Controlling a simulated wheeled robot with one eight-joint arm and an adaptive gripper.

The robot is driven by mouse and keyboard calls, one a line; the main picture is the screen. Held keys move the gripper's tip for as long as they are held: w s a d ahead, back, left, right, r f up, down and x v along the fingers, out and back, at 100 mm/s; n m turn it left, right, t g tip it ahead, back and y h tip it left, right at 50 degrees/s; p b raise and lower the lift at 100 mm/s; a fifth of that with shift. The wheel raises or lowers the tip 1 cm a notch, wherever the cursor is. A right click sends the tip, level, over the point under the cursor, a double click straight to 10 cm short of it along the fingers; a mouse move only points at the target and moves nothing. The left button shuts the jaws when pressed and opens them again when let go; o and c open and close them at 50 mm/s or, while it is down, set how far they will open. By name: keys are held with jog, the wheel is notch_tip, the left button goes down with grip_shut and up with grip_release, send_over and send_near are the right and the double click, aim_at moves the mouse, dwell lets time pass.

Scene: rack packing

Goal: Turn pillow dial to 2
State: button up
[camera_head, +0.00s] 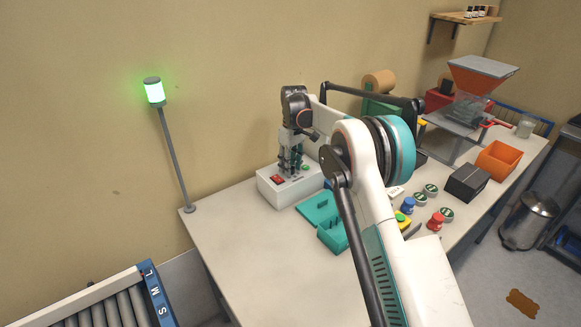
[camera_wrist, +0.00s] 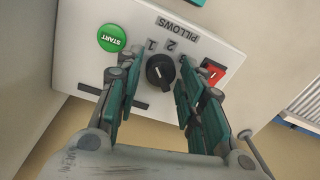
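The pillow dial (camera_wrist: 160,71) is a round black knob on a white control box, seen upside down in the wrist view. The labels 1, 2 and PILLOWS stand beside it; I cannot tell for certain which number it points to. My gripper (camera_wrist: 158,66) is open, with one teal-padded finger on each side of the dial and a gap to each. In the head view my gripper (camera_head: 290,165) hangs pointing down over the white control box (camera_head: 277,195), and the dial is hidden there.
A green START button (camera_wrist: 111,38) and a red switch (camera_wrist: 211,72) flank the dial on the box. A lamp post (camera_head: 173,160) glowing green stands at the table's left. Teal trays (camera_head: 318,208), several buttons and an orange bin (camera_head: 499,158) lie to the right.

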jog(key=shift+f, duration=0.2)
jog(key=c, duration=0.8)
jog(key=shift+m, duration=0.3)
jog(key=m, duration=0.3)
jog(key=shift+m, duration=0.4)
jog(key=shift+m+t, duration=0.3)
jog(key=shift+m, duration=1.9)
